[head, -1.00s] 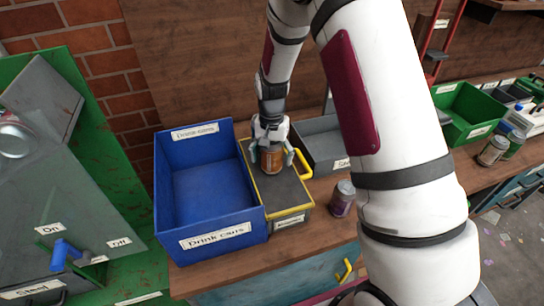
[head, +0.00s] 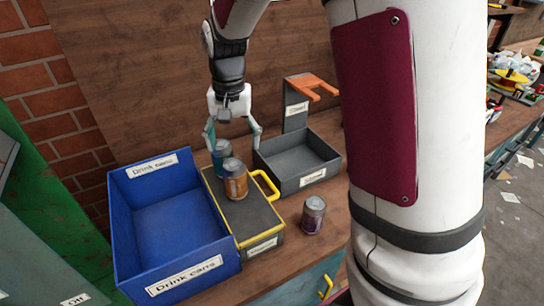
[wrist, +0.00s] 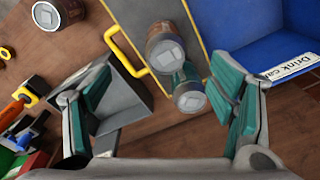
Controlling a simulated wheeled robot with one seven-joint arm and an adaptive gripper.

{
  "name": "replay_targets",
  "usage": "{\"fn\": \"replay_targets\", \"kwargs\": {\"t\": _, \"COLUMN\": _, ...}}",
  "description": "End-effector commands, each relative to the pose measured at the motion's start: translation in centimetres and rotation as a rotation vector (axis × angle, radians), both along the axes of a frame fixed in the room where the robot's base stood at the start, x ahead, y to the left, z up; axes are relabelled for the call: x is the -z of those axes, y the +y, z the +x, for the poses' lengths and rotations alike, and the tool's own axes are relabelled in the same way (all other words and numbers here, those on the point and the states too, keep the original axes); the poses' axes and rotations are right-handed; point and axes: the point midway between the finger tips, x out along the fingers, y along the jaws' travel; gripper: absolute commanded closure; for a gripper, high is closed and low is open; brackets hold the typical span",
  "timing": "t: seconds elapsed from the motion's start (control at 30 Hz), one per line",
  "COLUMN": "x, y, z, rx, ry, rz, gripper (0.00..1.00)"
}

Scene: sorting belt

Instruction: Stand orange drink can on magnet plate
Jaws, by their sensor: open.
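The orange drink can (head: 235,180) stands upright on the dark, yellow-edged magnet plate (head: 262,218). In the wrist view the orange can (wrist: 166,48) shows its top, clear of both fingers. My gripper (head: 233,146) is open and empty, above and behind the orange can. A teal can (head: 220,151) stands close behind the orange one, below my gripper; it also shows in the wrist view (wrist: 188,94). I cannot tell whether the teal can rests on the plate or just behind it.
A blue bin (head: 178,268) labelled "Drink cans" stands left of the plate. A yellow handle (head: 266,184) and a grey tray (head: 316,179) are on its right. A purple can (head: 313,215) stands on the bench at the front. My arm covers the right of the head view.

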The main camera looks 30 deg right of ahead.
Motion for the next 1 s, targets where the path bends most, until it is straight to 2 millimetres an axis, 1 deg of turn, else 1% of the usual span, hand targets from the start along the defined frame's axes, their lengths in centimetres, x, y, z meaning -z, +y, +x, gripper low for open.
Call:
{"fn": "replay_targets", "kwargs": {"t": 0.03, "x": -2.1, "y": 0.0, "z": -1.4, "rx": -0.027, "ry": -0.031, "rz": 0.003, "gripper": 0.23}}
{"fn": "replay_targets", "kwargs": {"t": 0.1, "x": -4.4, "y": 0.0, "z": -3.3, "rx": -0.072, "ry": -0.067, "rz": 0.002, "gripper": 0.23}}
{"fn": "replay_targets", "kwargs": {"t": 0.23, "x": -7.9, "y": 0.0, "z": -7.2, "rx": -0.157, "ry": -0.132, "rz": -0.005, "gripper": 0.23}}
{"fn": "replay_targets", "kwargs": {"t": 0.37, "x": -10.5, "y": 0.0, "z": -11.4, "rx": -0.239, "ry": -0.197, "rz": -0.022, "gripper": 0.23}}
{"fn": "replay_targets", "kwargs": {"t": 0.4, "x": -11.1, "y": 0.0, "z": -12.7, "rx": -0.265, "ry": -0.216, "rz": -0.029, "gripper": 0.23}}
{"fn": "replay_targets", "kwargs": {"t": 0.53, "x": -12.4, "y": 0.0, "z": -16.9, "rx": -0.345, "ry": -0.279, "rz": -0.059, "gripper": 0.23}}
{"fn": "replay_targets", "kwargs": {"t": 0.6, "x": -12.8, "y": -0.1, "z": -19.0, "rx": -0.387, "ry": -0.309, "rz": -0.078, "gripper": 0.23}}
{"fn": "replay_targets", "kwargs": {"t": 0.7, "x": -12.9, "y": -0.1, "z": -21.4, "rx": -0.437, "ry": -0.346, "rz": -0.105, "gripper": 0.23}}
{"fn": "replay_targets", "kwargs": {"t": 0.83, "x": -12.7, "y": -0.1, "z": -23.5, "rx": -0.482, "ry": -0.376, "rz": -0.131, "gripper": 0.23}}
{"fn": "replay_targets", "kwargs": {"t": 0.9, "x": -12.6, "y": -0.2, "z": -24.2, "rx": -0.494, "ry": -0.383, "rz": -0.139, "gripper": 0.23}}
{"fn": "replay_targets", "kwargs": {"t": 1.0, "x": -12.5, "y": -0.2, "z": -24.5, "rx": -0.503, "ry": -0.390, "rz": -0.145, "gripper": 0.23}}
